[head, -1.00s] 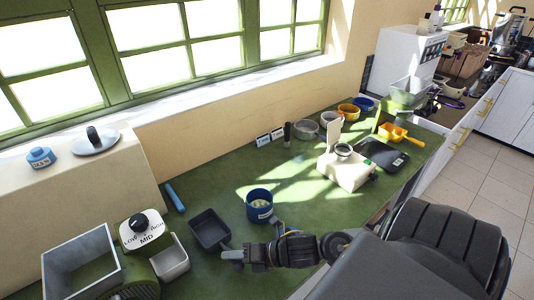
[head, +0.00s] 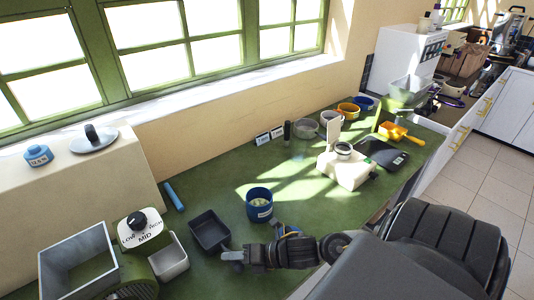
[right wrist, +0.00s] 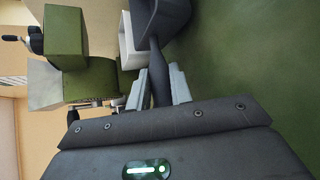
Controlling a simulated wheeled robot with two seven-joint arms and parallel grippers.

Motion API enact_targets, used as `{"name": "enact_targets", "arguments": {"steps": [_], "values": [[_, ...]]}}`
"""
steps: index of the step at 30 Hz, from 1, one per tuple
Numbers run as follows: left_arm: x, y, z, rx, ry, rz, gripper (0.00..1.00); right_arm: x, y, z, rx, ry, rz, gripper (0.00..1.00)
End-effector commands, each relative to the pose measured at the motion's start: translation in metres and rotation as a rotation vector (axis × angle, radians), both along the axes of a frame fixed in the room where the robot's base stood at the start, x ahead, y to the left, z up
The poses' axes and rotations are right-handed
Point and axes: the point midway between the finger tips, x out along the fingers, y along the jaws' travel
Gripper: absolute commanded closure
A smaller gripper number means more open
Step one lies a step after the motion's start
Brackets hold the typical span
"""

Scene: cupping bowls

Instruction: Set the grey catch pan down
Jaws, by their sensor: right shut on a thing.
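The grey catch pan (head: 209,232) is a dark, square, open pan at the lower left of the green counter in the head view. It looks level and empty, on or just above the counter; I cannot tell if it touches. My right gripper (head: 231,256) is shut on its handle at the near side. In the right wrist view the handle (right wrist: 158,76) runs between the two pale fingers (right wrist: 159,88), and the pan body (right wrist: 165,18) shows at the top edge. My left gripper is not in view.
A light metal bin (head: 172,262) stands just left of the pan, by the green machine with a dial (head: 139,229). A blue cup (head: 259,207) stands close on its right. A white scale-like device (head: 346,170) is farther right. Green counter (head: 222,192) is clear behind the pan.

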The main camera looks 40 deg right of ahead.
Motion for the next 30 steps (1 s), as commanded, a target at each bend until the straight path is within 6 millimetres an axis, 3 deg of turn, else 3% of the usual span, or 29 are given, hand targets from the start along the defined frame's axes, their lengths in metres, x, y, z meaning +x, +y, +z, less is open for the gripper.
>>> {"name": "enact_targets", "arguments": {"steps": [11, 30], "values": [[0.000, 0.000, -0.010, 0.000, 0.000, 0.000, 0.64, 0.000, 0.000, -0.013, 0.000, 0.000, 0.000, 1.00], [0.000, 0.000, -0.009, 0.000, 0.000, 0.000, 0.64, 0.000, 0.000, -0.012, 0.000, 0.000, 0.000, 1.00]]}}
